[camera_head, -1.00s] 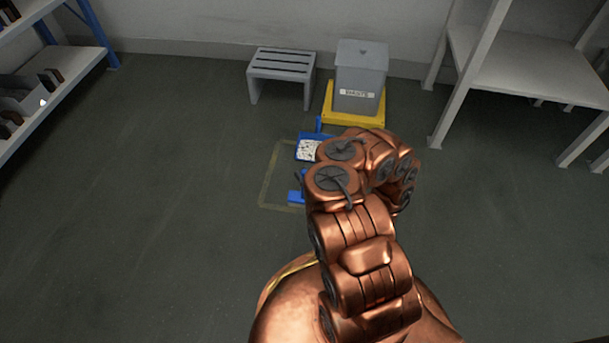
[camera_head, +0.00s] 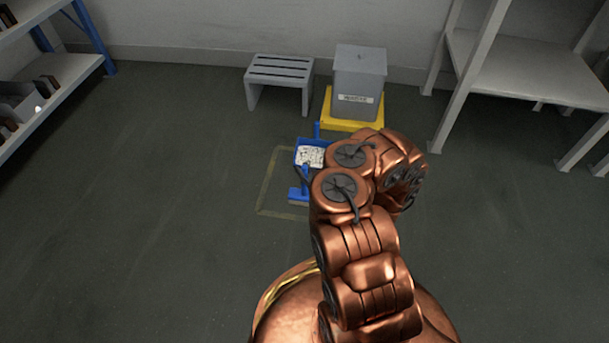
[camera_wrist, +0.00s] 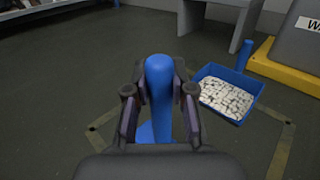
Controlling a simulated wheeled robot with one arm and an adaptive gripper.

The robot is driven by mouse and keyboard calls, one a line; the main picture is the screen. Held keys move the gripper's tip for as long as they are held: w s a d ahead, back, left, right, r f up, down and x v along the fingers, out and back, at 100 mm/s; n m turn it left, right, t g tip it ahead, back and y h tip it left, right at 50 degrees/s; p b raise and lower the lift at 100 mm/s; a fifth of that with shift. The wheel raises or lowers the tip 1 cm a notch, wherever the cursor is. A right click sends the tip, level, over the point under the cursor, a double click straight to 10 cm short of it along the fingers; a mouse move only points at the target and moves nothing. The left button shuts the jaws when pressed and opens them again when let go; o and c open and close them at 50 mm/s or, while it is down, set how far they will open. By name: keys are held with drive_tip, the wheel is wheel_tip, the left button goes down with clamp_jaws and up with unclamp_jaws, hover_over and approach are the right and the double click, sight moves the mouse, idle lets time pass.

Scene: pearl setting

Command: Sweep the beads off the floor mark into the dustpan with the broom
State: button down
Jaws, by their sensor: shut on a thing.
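My gripper (camera_wrist: 160,105) is shut on the blue handle of the broom (camera_wrist: 159,75), which stands between its fingers in the wrist view. In the head view the blue broom (camera_head: 298,193) shows its head near the floor, inside the marked area; my arm hides the gripper there. The blue dustpan (camera_head: 311,142) lies at the far side of the floor mark (camera_head: 264,185), its pan filled with pale beads (camera_head: 309,157). The beads also show in the wrist view (camera_wrist: 226,97). I see no loose beads on the bare part of the mark; part of it is hidden by my arm and gripper.
A grey bin (camera_head: 358,75) stands on a yellow base (camera_head: 345,125) behind the dustpan. A grey slatted stool (camera_head: 281,70) stands left of it. Shelves stand at the left (camera_head: 70,75) and right (camera_head: 530,75). Open floor lies left of the mark.

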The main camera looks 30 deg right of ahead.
drive_tip(key=w+d+b, duration=0.5)
drive_tip(key=w+d, duration=0.4)
drive_tip(key=w, duration=0.1)
drive_tip(key=shift+w+d, duration=0.2)
drive_tip(key=shift+w, duration=0.2)
idle(1.1)
drive_tip(key=shift+f, duration=0.1)
wheel_tip(320, 180, up, 6)
drive_tip(key=p, duration=0.3)
idle(0.5)
